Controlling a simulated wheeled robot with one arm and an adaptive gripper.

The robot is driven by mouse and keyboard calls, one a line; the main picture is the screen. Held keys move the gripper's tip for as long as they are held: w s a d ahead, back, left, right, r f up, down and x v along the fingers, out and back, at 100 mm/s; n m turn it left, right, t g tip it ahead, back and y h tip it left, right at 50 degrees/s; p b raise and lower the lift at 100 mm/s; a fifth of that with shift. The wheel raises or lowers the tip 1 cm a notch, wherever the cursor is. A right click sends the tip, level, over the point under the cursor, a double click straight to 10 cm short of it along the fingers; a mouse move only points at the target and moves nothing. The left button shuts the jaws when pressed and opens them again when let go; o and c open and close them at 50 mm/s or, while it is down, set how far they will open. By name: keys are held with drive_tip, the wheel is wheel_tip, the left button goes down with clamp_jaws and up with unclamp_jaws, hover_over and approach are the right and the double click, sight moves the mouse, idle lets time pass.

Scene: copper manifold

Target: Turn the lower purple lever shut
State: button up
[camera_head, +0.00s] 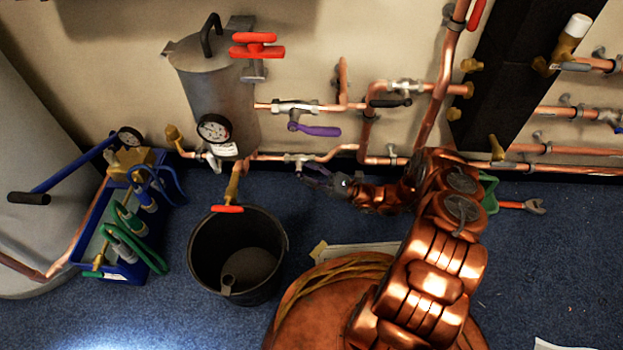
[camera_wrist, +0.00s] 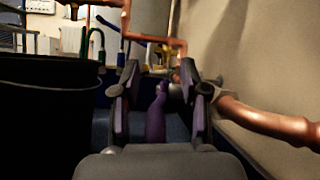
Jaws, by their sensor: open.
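The lower purple lever (camera_wrist: 156,116) shows in the wrist view between my two open fingers, pointing back toward the palm. My gripper (camera_wrist: 160,78) straddles it, and I cannot tell whether either finger touches it. In the head view my gripper (camera_head: 312,178) is low at the wall, at the valve (camera_head: 299,158) on the lower copper pipe. There the fingers largely cover the lower lever. A second purple lever (camera_head: 316,130) sits on the upper pipe, above my gripper, and sticks out to the right.
A black bucket (camera_head: 273,222) stands left of my gripper. A blue crate (camera_head: 121,272) with hoses is farther left. The copper pipe (camera_wrist: 262,119) and wall lie close on the right in the wrist view. A green-handled tool (camera_head: 489,194) lies right of my arm.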

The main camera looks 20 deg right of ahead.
drive_tip(key=shift+r, duration=3)
drive_tip(key=shift+c, duration=0.4)
